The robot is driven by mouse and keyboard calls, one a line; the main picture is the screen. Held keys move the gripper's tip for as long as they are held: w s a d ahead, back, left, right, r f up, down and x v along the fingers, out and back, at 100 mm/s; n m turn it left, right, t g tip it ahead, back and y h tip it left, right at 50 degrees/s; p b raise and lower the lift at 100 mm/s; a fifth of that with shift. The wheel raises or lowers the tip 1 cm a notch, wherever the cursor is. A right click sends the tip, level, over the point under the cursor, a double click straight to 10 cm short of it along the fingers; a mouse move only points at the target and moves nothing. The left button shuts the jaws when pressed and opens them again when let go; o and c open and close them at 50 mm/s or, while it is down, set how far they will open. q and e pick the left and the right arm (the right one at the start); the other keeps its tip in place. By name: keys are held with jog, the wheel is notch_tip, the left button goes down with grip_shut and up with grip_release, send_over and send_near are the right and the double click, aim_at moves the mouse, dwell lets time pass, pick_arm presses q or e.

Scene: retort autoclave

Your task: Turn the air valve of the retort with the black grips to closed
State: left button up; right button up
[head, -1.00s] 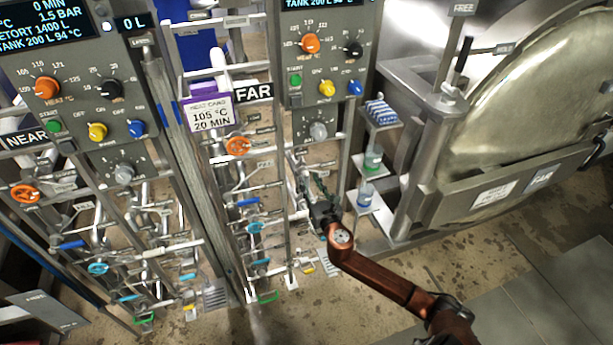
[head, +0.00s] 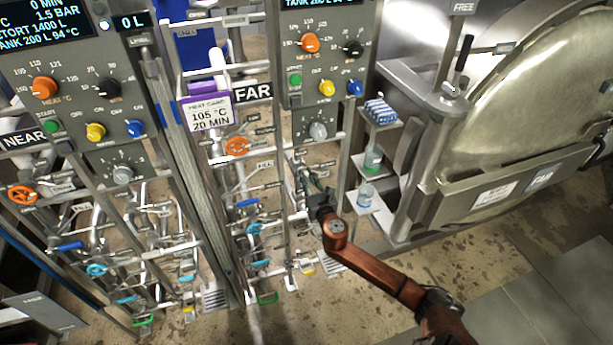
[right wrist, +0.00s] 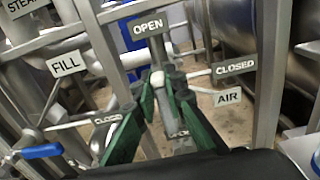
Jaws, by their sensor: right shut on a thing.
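My right gripper (head: 318,190) is at the far retort's pipe rack, at the right end of the far panel. In the right wrist view its green fingers (right wrist: 160,90) are closed around the air valve's pale-tipped lever (right wrist: 158,78). The lever's tip lies just below the OPEN plate (right wrist: 150,25). The CLOSED plate (right wrist: 234,68) and AIR label (right wrist: 228,97) are to its right. The valve body is partly hidden by the fingers. Black grips (head: 463,52) show on the far retort's door hardware. My left gripper is out of view.
A FILL label (right wrist: 67,64) and a blue handle (right wrist: 42,152) are on the left in the wrist view. A rack post (right wrist: 270,75) stands close on the right. Shelves with bottles (head: 373,158) stand right of my gripper. The floor at front right is clear.

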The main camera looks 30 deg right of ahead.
jog(key=shift+d+m, duration=0.1)
jog(key=shift+m, duration=0.2)
grip_shut()
jog(key=m, duration=0.2)
jog(key=d+m, duration=0.1)
jog(key=m, duration=0.1)
jog(key=shift+s+f+m, duration=0.15)
jog(key=shift+f+m, duration=0.05)
jog(key=shift+m, duration=0.1)
jog(key=m, duration=0.4)
jog(key=shift+s+d+f+m, duration=0.1)
jog(key=shift+d+f+m, duration=0.2)
jog(key=shift+d+f, duration=0.1)
jog(key=shift+s+d+f+m, duration=0.1)
jog(key=shift+f+m, duration=0.2)
jog(key=shift+m, duration=1.05)
jog(key=shift+w+d+f+m, duration=0.1)
jog(key=shift+f+m, duration=0.15)
jog(key=shift+m, duration=1.05)
jog(key=shift+s+d+f+m, duration=0.1)
jog(key=shift+f+m, duration=0.2)
jog(key=shift+m, duration=1.05)
jog(key=o, duration=0.7)
grip_release()
jog(key=shift+o, duration=0.2)
